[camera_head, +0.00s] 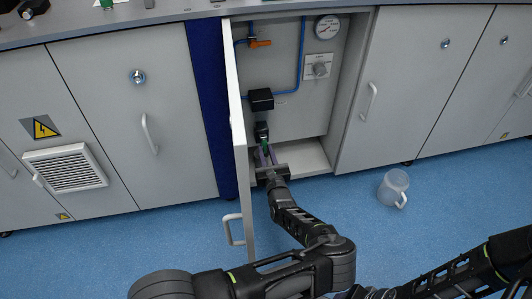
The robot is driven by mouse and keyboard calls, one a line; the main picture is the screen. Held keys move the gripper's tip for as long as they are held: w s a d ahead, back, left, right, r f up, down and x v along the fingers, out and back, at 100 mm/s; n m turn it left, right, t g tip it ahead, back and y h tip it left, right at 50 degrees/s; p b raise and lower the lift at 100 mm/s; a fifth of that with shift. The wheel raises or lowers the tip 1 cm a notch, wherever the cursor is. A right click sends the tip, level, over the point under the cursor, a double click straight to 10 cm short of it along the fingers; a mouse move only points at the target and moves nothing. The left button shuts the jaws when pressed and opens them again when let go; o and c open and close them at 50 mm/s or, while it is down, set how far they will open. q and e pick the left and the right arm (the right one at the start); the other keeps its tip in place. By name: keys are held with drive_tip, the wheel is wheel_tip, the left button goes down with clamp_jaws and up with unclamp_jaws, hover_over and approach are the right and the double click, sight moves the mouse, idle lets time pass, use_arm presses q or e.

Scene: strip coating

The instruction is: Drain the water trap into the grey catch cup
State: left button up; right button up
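The water trap (261,99) is a black block on the back panel of the open cabinet, with a dark bowl (262,130) below it. A small green part shows at its lower end (265,146). My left gripper (265,153) reaches into the cabinet from below, its two fingers on either side of the green part. Whether they touch or grip it is too small to tell. The grey catch cup (392,186) stands on the blue floor right of the open cabinet, its handle toward the lower right, apart from my grippers. My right arm shows at the lower right; its gripper is out of view.
The open cabinet door (239,150) stands close left of my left forearm. The cabinet floor (312,160) is bare at right. Closed cabinets flank it.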

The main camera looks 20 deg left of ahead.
use_arm(q)
clamp_jaws()
drive_tip(key=shift+p, duration=0.3)
use_arm(e)
drive_tip(key=shift+r, duration=0.25)
use_arm(q)
drive_tip(key=n+p, duration=0.3)
drive_tip(key=n, duration=0.1)
drive_tip(key=w+d+r+n+p, duration=0.1)
drive_tip(key=n+p, duration=0.2)
drive_tip(key=n, duration=0.2)
drive_tip(key=n+p, duration=0.2)
drive_tip(key=n, duration=0.2)
drive_tip(key=shift+w+d+r+n+p, duration=0.15)
drive_tip(key=shift+d+r+n+p, duration=0.15)
drive_tip(key=shift+d+n+p, duration=0.1)
drive_tip(key=n, duration=0.2)
drive_tip(key=n+p, duration=0.1)
drive_tip(key=n, duration=0.1)
drive_tip(key=shift+r, duration=0.3)
use_arm(e)
wheel_tip(320, 180, up, 10)
drive_tip(key=s, duration=0.2)
drive_tip(key=shift+a+r+g, duration=0.2)
drive_tip(key=shift+r+g, duration=0.05)
drive_tip(key=shift+g, duration=0.05)
